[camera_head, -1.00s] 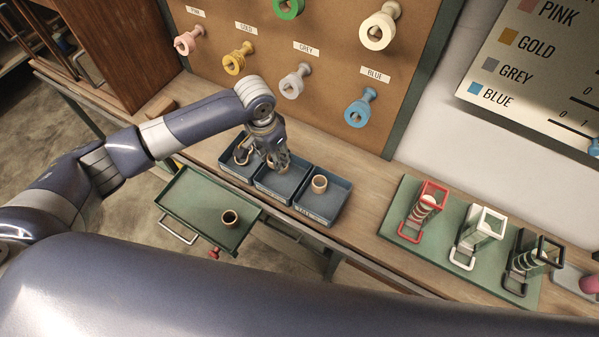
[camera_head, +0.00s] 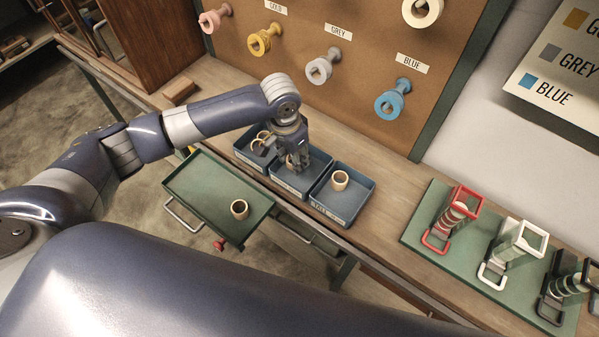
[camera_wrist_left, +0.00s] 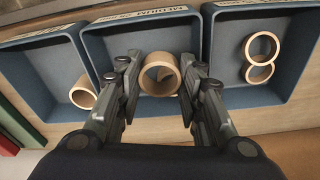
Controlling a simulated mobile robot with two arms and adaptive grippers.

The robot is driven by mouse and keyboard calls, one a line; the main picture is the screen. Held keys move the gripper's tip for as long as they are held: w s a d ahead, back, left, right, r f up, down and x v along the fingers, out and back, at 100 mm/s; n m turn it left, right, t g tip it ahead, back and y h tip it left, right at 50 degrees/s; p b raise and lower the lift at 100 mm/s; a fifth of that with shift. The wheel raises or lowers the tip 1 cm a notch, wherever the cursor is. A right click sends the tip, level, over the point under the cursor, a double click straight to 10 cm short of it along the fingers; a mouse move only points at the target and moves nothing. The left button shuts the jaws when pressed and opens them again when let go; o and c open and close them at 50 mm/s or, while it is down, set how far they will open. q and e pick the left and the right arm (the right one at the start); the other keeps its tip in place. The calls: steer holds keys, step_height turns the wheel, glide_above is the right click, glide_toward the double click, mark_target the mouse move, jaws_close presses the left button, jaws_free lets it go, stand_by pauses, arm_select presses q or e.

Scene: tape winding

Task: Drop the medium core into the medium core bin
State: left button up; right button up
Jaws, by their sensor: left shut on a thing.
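My left gripper (camera_head: 297,163) points down over the middle blue bin (camera_head: 318,166). In the left wrist view the gripper (camera_wrist_left: 160,88) is shut on a tan ring-shaped core (camera_wrist_left: 160,76), one finger on each side of it. The core is over the middle bin (camera_wrist_left: 150,32), whose rim label is partly legible and seems to read "MEDIUM". In the head view the gripper largely hides the held core. I cannot tell whether the core touches the bin floor. My right gripper is not in view.
The right bin (camera_head: 342,214) holds one core (camera_head: 340,180); the left bin (camera_head: 243,155) holds two cores. A green board (camera_head: 425,225) with red, white and black holders lies right. A pegboard (camera_head: 350,30) with coloured rolls stands behind.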

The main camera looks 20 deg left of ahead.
arm_select(q)
steer(key=o, duration=0.8)
steer(key=shift+r, duration=0.15)
steer(key=r, duration=0.4)
steer(key=s+r, duration=0.1)
steer(key=r, duration=0.6)
steer(key=shift+s+a+r, duration=0.15)
steer(key=shift+a+r, duration=0.2)
steer(key=shift+a, duration=0.05)
